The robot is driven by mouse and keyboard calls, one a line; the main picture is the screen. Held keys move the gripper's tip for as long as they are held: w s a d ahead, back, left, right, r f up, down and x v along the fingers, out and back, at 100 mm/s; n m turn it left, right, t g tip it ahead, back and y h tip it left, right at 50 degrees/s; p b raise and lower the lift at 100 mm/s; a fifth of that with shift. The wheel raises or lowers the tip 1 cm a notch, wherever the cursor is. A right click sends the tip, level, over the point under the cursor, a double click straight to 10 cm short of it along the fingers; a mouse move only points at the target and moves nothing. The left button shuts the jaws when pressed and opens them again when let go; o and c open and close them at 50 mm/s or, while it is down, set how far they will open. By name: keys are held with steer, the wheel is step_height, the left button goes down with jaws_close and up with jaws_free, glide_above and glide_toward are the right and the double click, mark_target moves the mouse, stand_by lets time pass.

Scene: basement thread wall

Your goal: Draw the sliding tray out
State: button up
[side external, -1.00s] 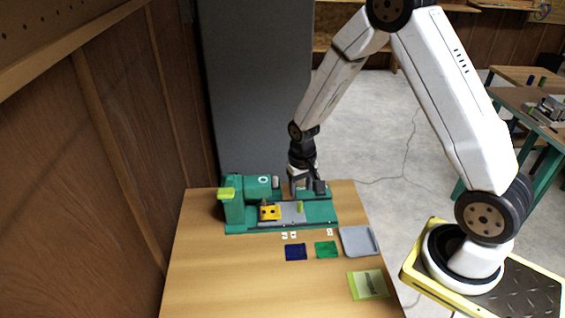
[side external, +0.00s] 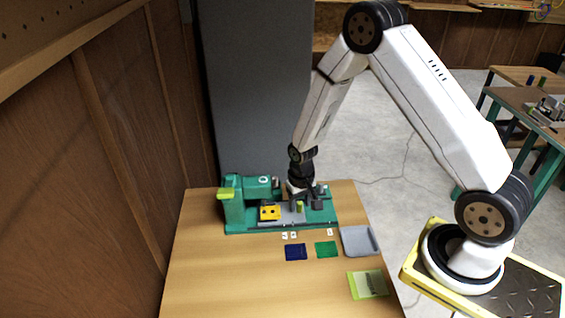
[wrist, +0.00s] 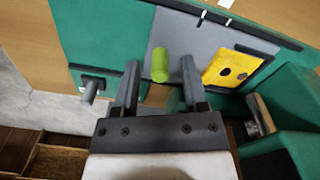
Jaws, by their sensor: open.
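The sliding tray is a flat grey plate (side external: 289,218) on a green machine bed (side external: 250,227); it also shows in the wrist view (wrist: 190,32). A lime-green upright knob (wrist: 160,66) stands on the plate near one end and shows in the side view (side external: 299,207). A yellow block (wrist: 230,69) with dark holes sits on the plate's other end. My gripper (wrist: 160,78) is open and points down over the bed. Its two fingers stand on either side of the knob, with visible gaps. The side view shows my gripper (side external: 304,200) low over the plate.
The green machine head (side external: 234,205) with a lime top stands at the left of the bed. A dark blue pad (side external: 296,253), a green pad (side external: 326,249), a grey dish (side external: 359,241) and a lime-framed card (side external: 368,284) lie in front. The table's left front is clear.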

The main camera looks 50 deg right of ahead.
jaws_close()
steer(key=shift+s+d, duration=3.6)
steer(key=shift+o, duration=0.2)
jaws_free()
steer(key=shift+r, duration=0.1)
steer(key=shift+r, duration=2.9)
steer(key=shift+r, duration=0.15)
